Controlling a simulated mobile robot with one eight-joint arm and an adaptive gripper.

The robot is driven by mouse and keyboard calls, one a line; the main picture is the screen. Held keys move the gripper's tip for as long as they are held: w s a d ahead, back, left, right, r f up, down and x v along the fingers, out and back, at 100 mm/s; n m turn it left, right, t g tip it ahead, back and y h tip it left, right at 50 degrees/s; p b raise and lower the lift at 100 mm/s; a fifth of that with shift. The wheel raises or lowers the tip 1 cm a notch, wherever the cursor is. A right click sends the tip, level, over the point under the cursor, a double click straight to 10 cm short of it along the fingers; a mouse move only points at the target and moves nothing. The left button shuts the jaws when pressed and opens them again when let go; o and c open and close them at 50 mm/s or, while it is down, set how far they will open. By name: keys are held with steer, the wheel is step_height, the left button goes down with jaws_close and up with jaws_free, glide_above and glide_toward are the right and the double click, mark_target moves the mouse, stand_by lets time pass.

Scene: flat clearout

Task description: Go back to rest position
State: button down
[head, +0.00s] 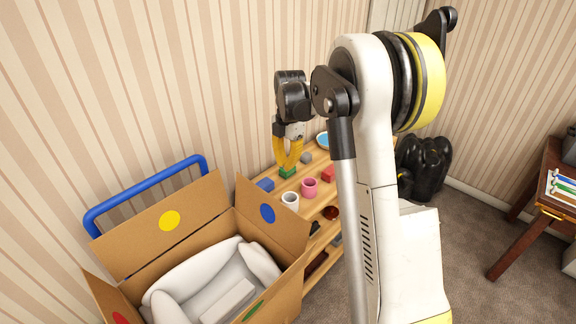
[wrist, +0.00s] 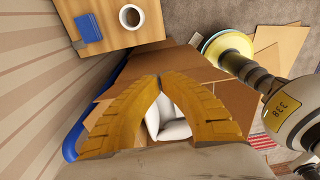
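My gripper (head: 289,166) hangs from my arm in the upper middle of the head view, with its yellow fingers pointing down. In the wrist view my gripper (wrist: 160,78) has its two curved fingers brought together at the tips. Nothing shows between them. In the head view a green block (head: 287,172) appears just below the fingertips, in line with the shelf. No green shows at the tips in the wrist view.
An open cardboard box (head: 184,221) with white padding stands front left, by a blue rail (head: 147,183). A wooden shelf (head: 318,206) holds a white mug (head: 290,200), a pink mug (head: 309,187) and blocks. Black bags (head: 425,166) and a dark table (head: 531,229) are right.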

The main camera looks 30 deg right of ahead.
steer(key=s+a+r+m+t+h+b, duration=0.1)
steer(key=s+a+r+m+t+b, duration=0.15)
steer(key=s+a+m, duration=0.35)
steer(key=s+a+r+m+t+b, duration=0.1)
steer(key=s+a+r+m+b, duration=0.1)
steer(key=s+a+m+b, duration=0.4)
steer(key=s+a+f+m+t+b, duration=0.1)
steer(key=s+f+m, duration=0.1)
steer(key=s+m, duration=0.1)
steer(key=s+a+f+m+t+b, duration=0.1)
steer(key=s+f+m, duration=0.1)
steer(key=s, duration=0.4)
steer(key=s+a+f+m+t+b, duration=0.1)
steer(key=s+a+f+m+t, duration=0.1)
steer(key=s+f+m, duration=0.1)
steer(key=shift+s+m, duration=0.8)
steer(key=shift+s, duration=0.4)
steer(key=shift+r, duration=0.1)
